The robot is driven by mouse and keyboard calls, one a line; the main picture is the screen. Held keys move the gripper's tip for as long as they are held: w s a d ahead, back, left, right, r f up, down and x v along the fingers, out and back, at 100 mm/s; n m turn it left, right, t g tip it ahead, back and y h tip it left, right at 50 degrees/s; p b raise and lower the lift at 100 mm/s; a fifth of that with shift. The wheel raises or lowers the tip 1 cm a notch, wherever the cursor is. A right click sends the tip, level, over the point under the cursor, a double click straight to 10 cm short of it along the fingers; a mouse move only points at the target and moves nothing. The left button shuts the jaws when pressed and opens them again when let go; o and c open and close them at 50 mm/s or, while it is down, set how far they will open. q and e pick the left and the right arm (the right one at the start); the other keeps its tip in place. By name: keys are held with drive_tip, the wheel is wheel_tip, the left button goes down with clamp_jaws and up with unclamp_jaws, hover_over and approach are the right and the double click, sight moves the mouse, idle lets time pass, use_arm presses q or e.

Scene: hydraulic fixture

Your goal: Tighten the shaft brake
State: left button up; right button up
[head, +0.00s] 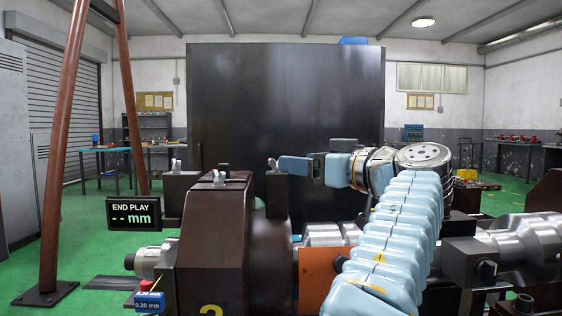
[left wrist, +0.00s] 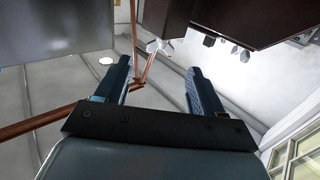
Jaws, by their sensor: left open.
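The dark brown fixture housing (head: 215,240) stands front centre in the head view, with dark posts beside it. Small silvery wing-like knobs sit on top: one on the left post (head: 176,165), one on the housing (head: 220,178) and one on the right post (head: 272,162). No label shows which is the shaft brake. My left gripper (head: 285,165) points left, close to the right post's knob. In the left wrist view my left gripper (left wrist: 158,68) is open and empty. A silvery knob (left wrist: 159,46) under a dark block shows beyond its fingertips, apart from them. My right gripper is out of view.
A display (head: 134,212) reads "END PLAY -- mm". A blue 0.20 mm tag (head: 149,302) lies below it. Copper-brown frame legs (head: 62,150) stand at left. A large dark panel (head: 285,95) rises behind the fixture. The metal shaft (head: 530,238) extends right.

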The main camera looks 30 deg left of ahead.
sight(275, 160)
use_arm(q)
drive_tip(key=x, duration=0.6)
drive_tip(key=shift+w+a+p, duration=0.1)
drive_tip(key=shift+a+p, duration=0.05)
drive_tip(key=shift+p, duration=0.15)
